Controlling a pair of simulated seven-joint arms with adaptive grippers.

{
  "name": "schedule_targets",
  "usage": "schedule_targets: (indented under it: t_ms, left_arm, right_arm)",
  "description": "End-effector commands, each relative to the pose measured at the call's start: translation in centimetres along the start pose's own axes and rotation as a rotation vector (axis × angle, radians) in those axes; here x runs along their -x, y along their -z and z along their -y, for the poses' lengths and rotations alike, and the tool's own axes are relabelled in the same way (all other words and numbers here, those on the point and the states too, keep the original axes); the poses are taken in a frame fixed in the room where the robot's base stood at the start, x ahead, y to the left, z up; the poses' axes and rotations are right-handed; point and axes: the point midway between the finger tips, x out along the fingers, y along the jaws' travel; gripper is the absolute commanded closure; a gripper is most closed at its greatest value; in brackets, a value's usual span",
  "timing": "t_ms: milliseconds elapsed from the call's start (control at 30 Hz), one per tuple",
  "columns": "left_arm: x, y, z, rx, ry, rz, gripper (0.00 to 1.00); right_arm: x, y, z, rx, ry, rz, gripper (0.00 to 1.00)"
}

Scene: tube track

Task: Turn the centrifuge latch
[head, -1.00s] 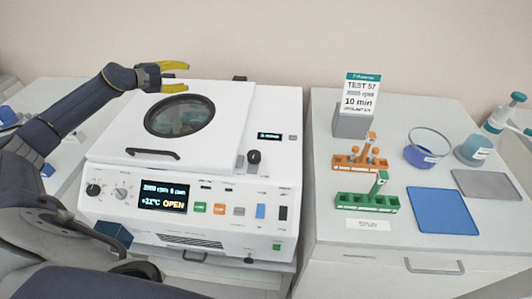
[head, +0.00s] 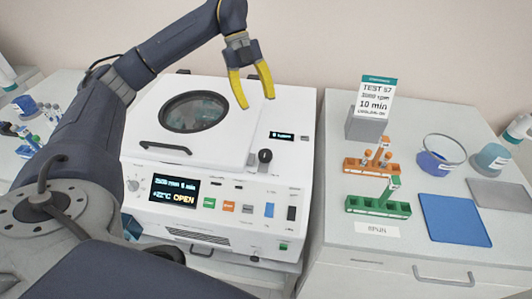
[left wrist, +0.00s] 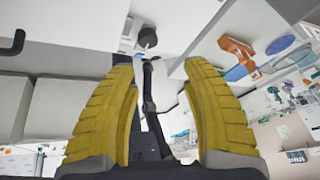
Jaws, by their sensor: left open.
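The white centrifuge (head: 230,170) stands on the bench with its lid down and a round window (head: 195,111) in it. Its screen (head: 174,192) reads OPEN. The latch, a black knob (head: 265,156), sits on the top right of the front edge; it also shows in the left wrist view (left wrist: 147,37). My left gripper (head: 256,102) has yellow fingers pointing down, spread apart and empty, above the right side of the lid. It is clear of the latch. In the left wrist view the fingers (left wrist: 167,110) frame an empty gap. My right gripper is not in view.
A black lid handle (head: 166,147) lies left of the latch. On the right bench are an orange rack (head: 370,166), a green rack (head: 378,207), a sign (head: 374,98), a beaker (head: 438,158) and a blue mat (head: 452,219). The space around the latch is free.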

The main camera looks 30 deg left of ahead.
Motion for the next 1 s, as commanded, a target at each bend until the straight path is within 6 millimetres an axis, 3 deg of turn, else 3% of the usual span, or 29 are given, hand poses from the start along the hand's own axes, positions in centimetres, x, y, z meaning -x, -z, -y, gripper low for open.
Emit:
schedule_targets:
  t_ms: [367, 567, 1000]
  left_arm:
    - [0.4, 1.4, -1.0, 0.166, -0.096, 0.059, 0.52]
    - [-1.6, 1.3, -1.2, 0.166, -0.097, 0.057, 0.52]
    - [-8.0, 1.0, -1.8, 0.165, -0.096, 0.056, 0.52]
  right_arm:
    - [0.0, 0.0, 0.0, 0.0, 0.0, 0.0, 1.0]
    - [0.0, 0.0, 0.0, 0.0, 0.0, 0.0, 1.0]
    - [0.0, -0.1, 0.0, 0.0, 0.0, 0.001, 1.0]
